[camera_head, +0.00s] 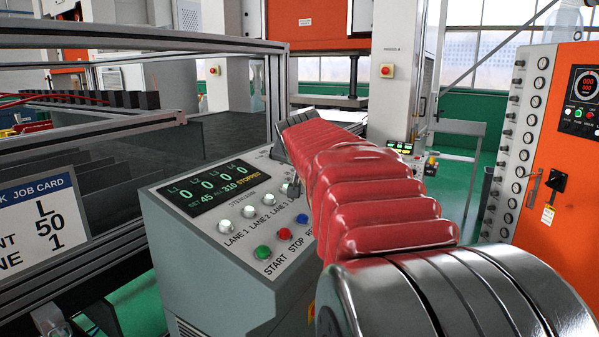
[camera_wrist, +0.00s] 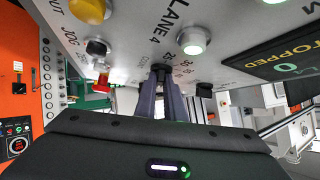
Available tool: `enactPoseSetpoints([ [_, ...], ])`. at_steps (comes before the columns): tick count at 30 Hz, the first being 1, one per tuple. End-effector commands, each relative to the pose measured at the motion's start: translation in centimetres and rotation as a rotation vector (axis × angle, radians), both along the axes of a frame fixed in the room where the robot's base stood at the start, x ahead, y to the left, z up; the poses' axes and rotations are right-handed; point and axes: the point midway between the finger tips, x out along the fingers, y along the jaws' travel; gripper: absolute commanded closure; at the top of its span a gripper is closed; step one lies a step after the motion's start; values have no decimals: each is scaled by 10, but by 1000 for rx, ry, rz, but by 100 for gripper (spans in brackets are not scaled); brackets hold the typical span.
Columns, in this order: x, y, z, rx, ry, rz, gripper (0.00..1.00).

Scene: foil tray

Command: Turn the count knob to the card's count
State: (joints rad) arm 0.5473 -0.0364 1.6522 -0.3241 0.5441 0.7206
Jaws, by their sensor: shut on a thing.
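A grey control panel (camera_head: 225,225) stands in the middle of the head view. Its display (camera_head: 208,188) shows zeros for the lanes, SET 45 and STOPPED. The job card (camera_head: 45,215) at the left shows L, 50 and 1. In the wrist view my gripper (camera_wrist: 162,78) is at the panel face, beside small printed numbers and a partly hidden label. Its dark fingers are closed together on the count knob, which they mostly hide, so its pointer cannot be read. In the head view my red-sleeved arm covers the gripper.
A black knob (camera_wrist: 203,90) sits just right of my fingers in the wrist view. A lit white button (camera_wrist: 193,40), a yellow button (camera_wrist: 88,10) and a dark JOG knob (camera_wrist: 97,47) are close by. Green start (camera_head: 263,252) and red stop (camera_head: 285,234) buttons sit on the panel's front edge.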

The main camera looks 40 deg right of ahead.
Motion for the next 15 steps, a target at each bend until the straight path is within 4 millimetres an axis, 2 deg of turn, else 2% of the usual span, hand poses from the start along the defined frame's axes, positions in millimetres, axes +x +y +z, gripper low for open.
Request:
enactPoseSetpoints([
  [15, 1, -2, 1, 51, 22, -194, 100],
])
